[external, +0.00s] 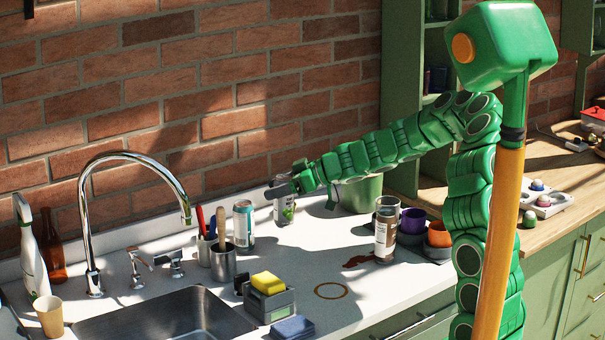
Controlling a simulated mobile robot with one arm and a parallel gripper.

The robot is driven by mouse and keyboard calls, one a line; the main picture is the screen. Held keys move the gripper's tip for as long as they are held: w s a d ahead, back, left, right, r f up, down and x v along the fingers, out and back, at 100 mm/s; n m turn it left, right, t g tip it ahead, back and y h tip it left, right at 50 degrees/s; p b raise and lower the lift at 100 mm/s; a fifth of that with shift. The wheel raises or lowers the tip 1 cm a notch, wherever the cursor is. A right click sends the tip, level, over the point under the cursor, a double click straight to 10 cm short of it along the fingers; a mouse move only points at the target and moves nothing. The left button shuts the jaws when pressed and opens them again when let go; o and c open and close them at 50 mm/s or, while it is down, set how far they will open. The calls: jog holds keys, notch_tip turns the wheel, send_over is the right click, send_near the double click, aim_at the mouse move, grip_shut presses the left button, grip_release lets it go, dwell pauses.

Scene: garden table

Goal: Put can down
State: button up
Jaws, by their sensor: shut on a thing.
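A pale can (286,212) with some green on its label is upright at my gripper (281,188), near the back of the white counter (330,262). My gripper is shut on this can near its top and hides part of it. I cannot tell whether the can's base touches the counter. A second can (243,224), silver and teal, stands on the counter just to the left, apart from the held one.
A metal cup (223,264), a sponge caddy (270,302) and a sink (165,325) with a tall faucet (92,240) lie to the left. A glass (385,240), dark pots (412,220) and a green planter (362,194) stand to the right.

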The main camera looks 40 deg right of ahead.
aim_at(276, 200)
jog(key=shift+w+f, duration=0.35)
jog(key=shift+f, duration=1.45)
jog(key=shift+f, duration=0.1)
jog(key=o, duration=1.2)
jog(key=shift+o, duration=0.2)
jog(key=shift+s+d+r, duration=0.15)
jog(key=shift+d+r, duration=0.05)
jog(key=v, duration=1.1)
jog(key=shift+s+d, duration=0.2)
jog(key=shift+s, duration=0.1)
